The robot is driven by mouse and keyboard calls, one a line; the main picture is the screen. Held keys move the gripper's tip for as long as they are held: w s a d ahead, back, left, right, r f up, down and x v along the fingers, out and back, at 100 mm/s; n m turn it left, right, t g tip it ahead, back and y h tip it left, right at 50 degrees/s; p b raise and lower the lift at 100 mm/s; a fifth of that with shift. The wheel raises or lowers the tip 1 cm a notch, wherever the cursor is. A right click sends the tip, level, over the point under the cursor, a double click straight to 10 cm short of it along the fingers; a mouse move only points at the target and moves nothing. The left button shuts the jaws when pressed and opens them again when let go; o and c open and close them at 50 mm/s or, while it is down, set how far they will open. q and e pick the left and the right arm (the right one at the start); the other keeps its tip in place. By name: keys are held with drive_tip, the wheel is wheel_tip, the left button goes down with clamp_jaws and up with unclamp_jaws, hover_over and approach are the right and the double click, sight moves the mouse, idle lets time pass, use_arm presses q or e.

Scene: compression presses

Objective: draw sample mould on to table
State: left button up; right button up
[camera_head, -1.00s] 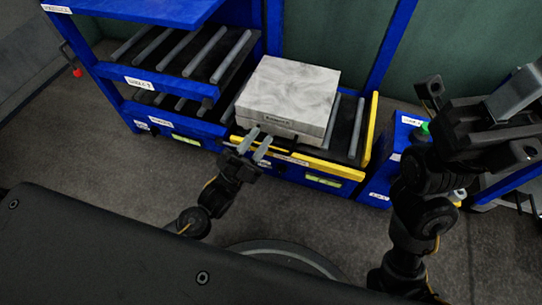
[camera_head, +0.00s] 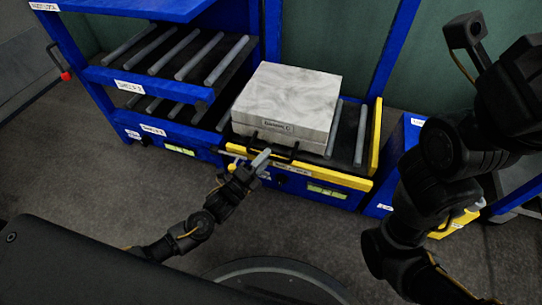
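The sample mould (camera_head: 288,103) is a pale, marbled grey square block with a small label on its front. It sits on the rollers of the blue and yellow table (camera_head: 345,180), near its front edge. A black handle (camera_head: 284,151) shows at the front below the mould. My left gripper (camera_head: 262,159) is at the front of the mould, its pale fingertips beside or at the handle. Its fingers overlap in this view, so I cannot tell whether they grip it. My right arm (camera_head: 430,190) rises at the right; its fingertips do not show.
A blue shelf rack with roller levels (camera_head: 165,80) stands at the left, beside the table. A yellow side rail (camera_head: 375,135) bounds the table's right side. Bare rollers (camera_head: 360,133) show right of the mould. Another blue unit (camera_head: 400,160) stands behind my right arm.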

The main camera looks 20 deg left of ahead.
use_arm(q)
drive_tip(key=b+x, duration=0.1)
drive_tip(key=x, duration=0.2)
drive_tip(key=shift+w+d, duration=0.1)
clamp_jaws()
